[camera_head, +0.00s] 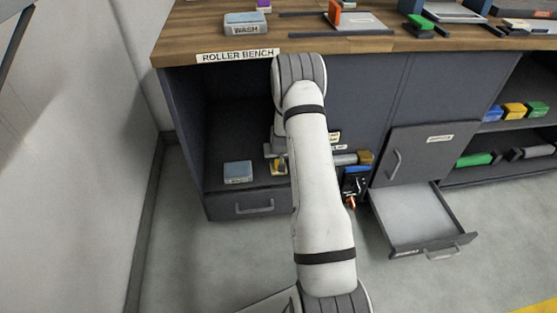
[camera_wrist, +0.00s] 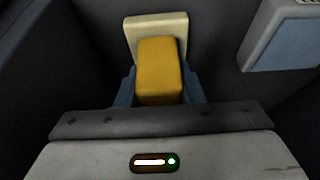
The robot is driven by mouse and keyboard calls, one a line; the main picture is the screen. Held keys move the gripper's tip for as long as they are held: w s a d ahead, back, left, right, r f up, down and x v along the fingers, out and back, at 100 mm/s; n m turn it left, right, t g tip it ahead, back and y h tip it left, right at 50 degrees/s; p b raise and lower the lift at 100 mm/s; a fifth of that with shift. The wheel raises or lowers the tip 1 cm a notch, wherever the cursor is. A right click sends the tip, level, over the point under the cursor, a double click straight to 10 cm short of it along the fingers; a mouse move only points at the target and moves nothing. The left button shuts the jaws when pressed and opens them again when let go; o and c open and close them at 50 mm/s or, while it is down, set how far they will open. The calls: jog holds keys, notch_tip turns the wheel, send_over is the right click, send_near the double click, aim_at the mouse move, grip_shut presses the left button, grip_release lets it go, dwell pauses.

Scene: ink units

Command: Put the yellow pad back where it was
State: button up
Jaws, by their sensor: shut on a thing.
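The yellow pad (camera_wrist: 160,68) is between the two bluish fingers of my gripper (camera_wrist: 160,90) in the wrist view. My gripper is shut on it. A cream block or plate (camera_wrist: 155,25) shows directly behind the pad; I cannot tell whether it belongs to it. In the head view my arm reaches into the open dark compartment under the roller bench. A small yellow patch of the pad (camera_head: 277,169) shows low in that compartment, partly hidden by my arm. I cannot tell whether the pad touches the compartment floor.
A blue-grey box (camera_head: 238,173) stands left of the pad in the compartment; it also shows in the wrist view (camera_wrist: 285,40). An empty drawer (camera_head: 412,218) stands open at right. Blue, yellow and green pieces (camera_head: 514,110) lie on the right shelf. A WASH box (camera_head: 246,24) sits on the bench.

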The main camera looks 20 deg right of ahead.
jog(key=shift+f, duration=0.1)
jog(key=o, duration=1.1)
